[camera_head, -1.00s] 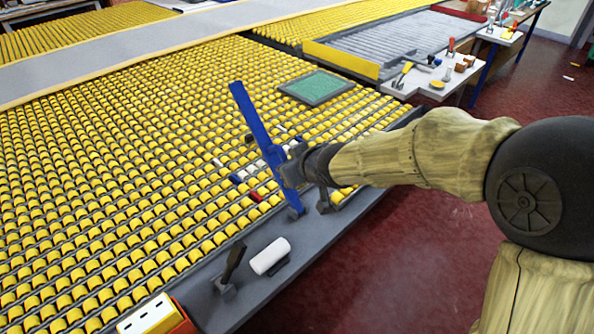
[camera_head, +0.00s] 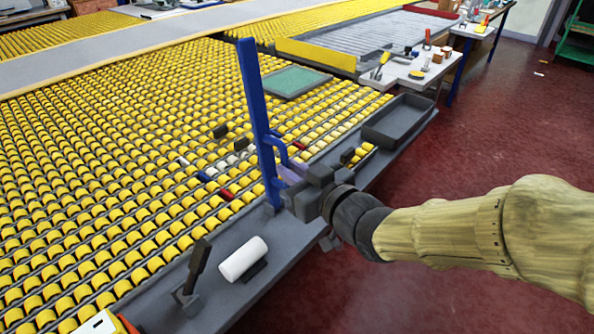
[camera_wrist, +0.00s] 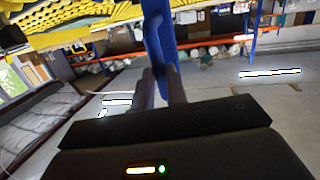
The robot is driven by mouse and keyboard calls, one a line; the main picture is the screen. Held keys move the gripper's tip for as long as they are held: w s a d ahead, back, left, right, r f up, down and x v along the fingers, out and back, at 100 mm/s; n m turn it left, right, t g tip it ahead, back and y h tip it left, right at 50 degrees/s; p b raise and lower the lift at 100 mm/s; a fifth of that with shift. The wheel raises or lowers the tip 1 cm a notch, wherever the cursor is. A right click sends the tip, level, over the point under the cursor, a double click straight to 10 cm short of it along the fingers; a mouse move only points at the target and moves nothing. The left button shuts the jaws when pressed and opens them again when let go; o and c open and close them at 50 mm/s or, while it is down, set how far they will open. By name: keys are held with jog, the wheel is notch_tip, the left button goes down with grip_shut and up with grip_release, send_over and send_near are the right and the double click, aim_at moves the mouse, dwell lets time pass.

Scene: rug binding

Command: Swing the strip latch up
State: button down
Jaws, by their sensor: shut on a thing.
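The strip latch is a long blue bar (camera_head: 256,110) that stands nearly upright at the front edge of the roller table, its foot on the grey rail. A blue loop handle (camera_head: 279,150) sticks out from its right side low down. My gripper (camera_head: 286,174) is shut on this handle, coming from the right. In the wrist view the blue bar (camera_wrist: 166,22) rises at the top middle, and the handle (camera_wrist: 154,38) runs down between my two fingers (camera_wrist: 161,82). The fingers hide the handle's lower part.
A white roll (camera_head: 243,259) and a dark upright lever (camera_head: 198,266) are on the grey rail (camera_head: 225,300) in front. A dark empty tray (camera_head: 397,122) sits on the rail to the right. Small red, white, blue and dark blocks lie on the yellow rollers behind the bar.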

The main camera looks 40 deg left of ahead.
jog(key=shift+w+d, duration=0.1)
jog(key=shift+w, duration=0.05)
jog(key=c, duration=1.4)
grip_release()
jog(key=shift+d, duration=0.1)
jog(key=v, duration=1.2)
jog(key=shift+p, duration=0.35)
jog(key=shift+f, duration=0.1)
